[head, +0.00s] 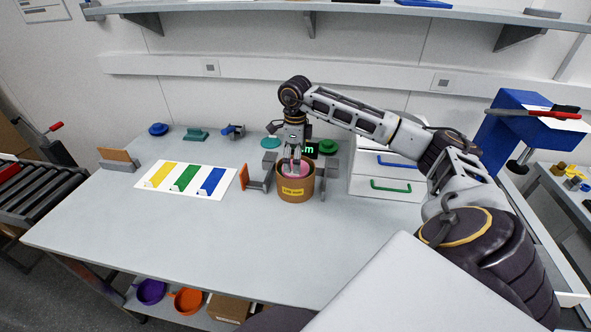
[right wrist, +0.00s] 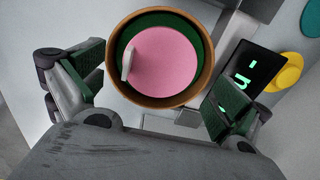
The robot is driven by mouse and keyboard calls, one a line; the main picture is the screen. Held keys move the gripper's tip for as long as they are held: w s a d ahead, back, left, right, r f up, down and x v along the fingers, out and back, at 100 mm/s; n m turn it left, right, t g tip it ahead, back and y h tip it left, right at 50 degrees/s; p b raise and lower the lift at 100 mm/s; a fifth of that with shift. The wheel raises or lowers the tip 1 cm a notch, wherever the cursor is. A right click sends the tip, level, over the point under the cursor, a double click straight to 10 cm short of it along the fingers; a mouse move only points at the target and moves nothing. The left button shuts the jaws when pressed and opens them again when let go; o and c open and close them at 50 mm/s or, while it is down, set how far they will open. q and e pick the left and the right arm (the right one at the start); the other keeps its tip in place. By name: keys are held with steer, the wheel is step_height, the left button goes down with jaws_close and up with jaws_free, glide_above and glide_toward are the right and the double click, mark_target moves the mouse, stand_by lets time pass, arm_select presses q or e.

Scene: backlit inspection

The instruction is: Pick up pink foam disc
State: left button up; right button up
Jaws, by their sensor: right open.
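The pink foam disc (right wrist: 165,62) lies inside a round brown tub (right wrist: 203,85) with a dark green inner wall, and a pale upright tab stands at its left side. In the head view the disc (head: 302,172) shows just inside the rim of the labelled tub (head: 296,193), partly hidden by my gripper. My right gripper (head: 294,158) points down over the tub's mouth. In the right wrist view its fingers are spread wide on either side of the tub, with nothing between the pads. My left gripper is not in view.
An orange-faced fixture (head: 244,180) stands left of the tub. White drawers (head: 385,178) stand to the right. A sheet with coloured stripes (head: 186,179) lies left; the front tabletop is clear.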

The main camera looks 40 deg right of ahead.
step_height(320, 180, down, 2)
steer(key=shift+f, duration=0.35)
steer(key=c, duration=0.6)
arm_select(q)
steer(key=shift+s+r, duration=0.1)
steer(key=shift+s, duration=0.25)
